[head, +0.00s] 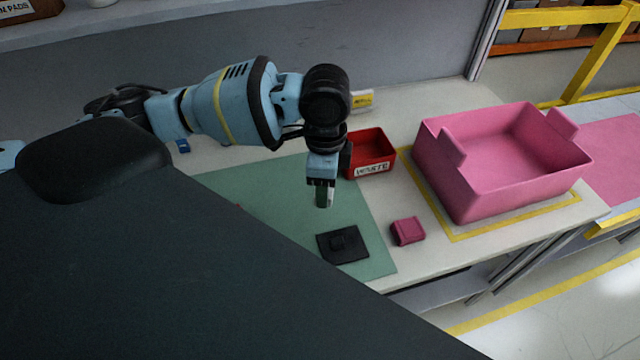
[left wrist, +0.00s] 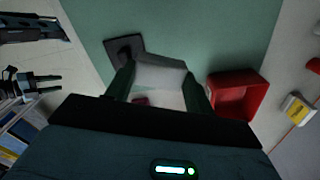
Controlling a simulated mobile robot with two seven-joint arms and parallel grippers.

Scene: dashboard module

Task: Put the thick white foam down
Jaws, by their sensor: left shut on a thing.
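My left gripper (head: 323,203) points down above the green mat and is shut on the thick white foam. In the left wrist view the white foam (left wrist: 160,76) sits between the two dark fingers, and only a small pale part of it (head: 330,196) shows in the head view. The foam appears held above the mat, but its exact height is hard to tell. A black flat module (head: 342,244) lies on the mat (head: 270,190), in front of the gripper. What looks like my right gripper (left wrist: 48,83) is small and dark at the left wrist view's left edge.
A red waste bin (head: 370,153) stands right of the gripper, close to it. A small magenta block (head: 407,231) lies right of the black module. A large pink crate (head: 470,205) stands inside a yellow taped outline. The mat around the module is mostly clear.

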